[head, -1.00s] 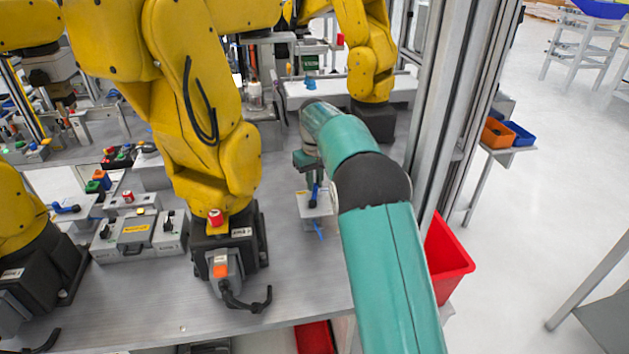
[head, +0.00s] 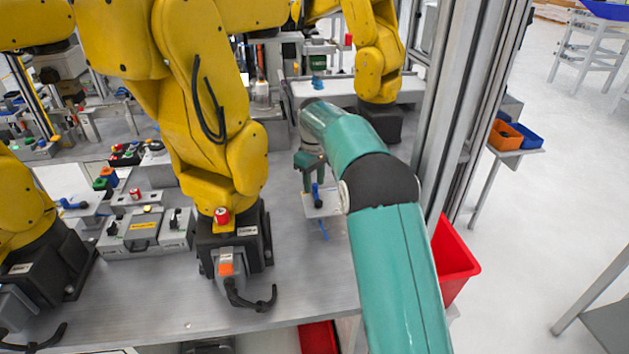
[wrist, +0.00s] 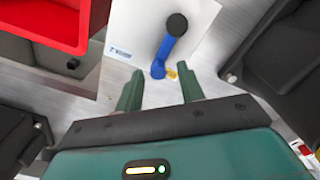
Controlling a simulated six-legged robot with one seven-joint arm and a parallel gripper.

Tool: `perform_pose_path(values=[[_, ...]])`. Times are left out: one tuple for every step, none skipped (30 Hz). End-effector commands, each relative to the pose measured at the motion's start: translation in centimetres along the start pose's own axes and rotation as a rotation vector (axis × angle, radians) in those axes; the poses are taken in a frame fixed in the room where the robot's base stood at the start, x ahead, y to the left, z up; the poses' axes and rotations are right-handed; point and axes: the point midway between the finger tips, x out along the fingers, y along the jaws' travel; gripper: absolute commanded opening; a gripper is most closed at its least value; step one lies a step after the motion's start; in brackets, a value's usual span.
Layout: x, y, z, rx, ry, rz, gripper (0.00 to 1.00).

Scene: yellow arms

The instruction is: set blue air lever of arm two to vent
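The blue lever (head: 316,196) stands on a small white plate (head: 331,208) to the right of the middle yellow arm's base. In the wrist view the blue lever (wrist: 164,54) has a black round end at the top, and its blue lower end lies beside a small yellow tag (wrist: 172,74). The white plate (wrist: 130,30) bears a blue-lettered label. In the head view my gripper (head: 311,174) is just behind the lever, partly hidden by my arm.
The middle yellow arm (head: 205,110) stands close on the left. A red bin (head: 452,262) hangs at the bench's right edge, near a metal post (head: 465,110). Another blue lever (head: 74,204) is far left. Bare bench (head: 300,270) lies in front of the plate.

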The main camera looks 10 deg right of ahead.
Motion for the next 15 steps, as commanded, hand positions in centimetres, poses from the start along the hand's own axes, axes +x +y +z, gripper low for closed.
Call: perform_pose_path(values=[[0.1,0.0,0.0,0.001,-0.001,0.000,0.38],[0.1,0.0,0.0,0.001,-0.001,0.000,0.38],[0.1,0.0,0.0,0.001,-0.001,0.000,0.38],[0.1,0.0,0.0,0.001,-0.001,0.000,0.38],[0.1,0.0,0.0,0.001,-0.001,0.000,0.38],[0.1,0.0,0.0,0.001,-0.001,0.000,0.38],[0.0,0.0,0.0,0.001,-0.001,0.000,0.38],[-0.2,0.1,0.0,0.001,0.000,0.000,0.38],[-0.5,0.1,0.0,0.001,0.001,0.001,0.38],[-0.8,0.1,0.0,0.001,0.001,0.001,0.38],[-1.2,0.1,0.0,0.001,0.001,0.001,0.38],[-1.8,0.1,0.0,0.001,0.001,0.001,0.38],[-2.3,0.1,0.0,0.001,0.002,0.002,0.38],[-2.8,0.1,0.0,0.001,0.002,0.001,0.38],[-3.5,0.1,-0.1,0.001,0.002,0.001,0.38]])
